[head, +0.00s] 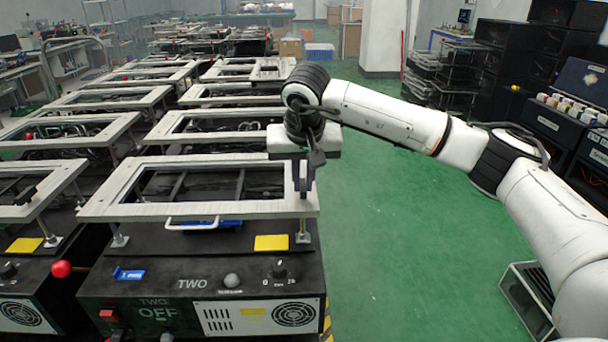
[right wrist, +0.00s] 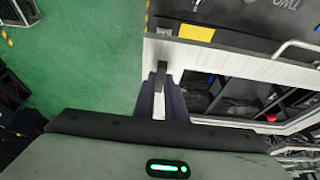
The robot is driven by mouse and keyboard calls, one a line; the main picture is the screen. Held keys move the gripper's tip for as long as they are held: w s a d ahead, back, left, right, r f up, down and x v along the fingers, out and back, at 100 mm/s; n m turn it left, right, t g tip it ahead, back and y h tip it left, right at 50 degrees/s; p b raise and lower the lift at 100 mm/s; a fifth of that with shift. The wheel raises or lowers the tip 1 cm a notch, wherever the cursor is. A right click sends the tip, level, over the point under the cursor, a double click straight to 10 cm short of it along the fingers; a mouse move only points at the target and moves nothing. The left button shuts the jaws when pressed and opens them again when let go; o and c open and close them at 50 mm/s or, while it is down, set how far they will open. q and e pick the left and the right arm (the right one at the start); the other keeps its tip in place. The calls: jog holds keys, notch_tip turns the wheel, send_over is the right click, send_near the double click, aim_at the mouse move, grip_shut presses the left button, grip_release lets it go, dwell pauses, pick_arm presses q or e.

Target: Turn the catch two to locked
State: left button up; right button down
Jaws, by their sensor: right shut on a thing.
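Fixture two (head: 150,208) is a black box with a pale frame on top, marked "TWO" on its front. Its catch (right wrist: 161,79) is a small dark lever at the frame's right edge, seen in the right wrist view between my fingers. My right gripper (head: 303,182) points down over that edge and is shut on the catch. The fingers hide much of the catch in the head view, so its exact turn is hard to tell. My left gripper is in neither view.
More framed fixtures line up behind. Green floor (head: 400,250) is open on the right, with black shelving beyond.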

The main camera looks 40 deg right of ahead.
jog(key=c, duration=1.8)
grip_release()
jog(key=v, duration=1)
jog(key=shift+r, duration=0.15)
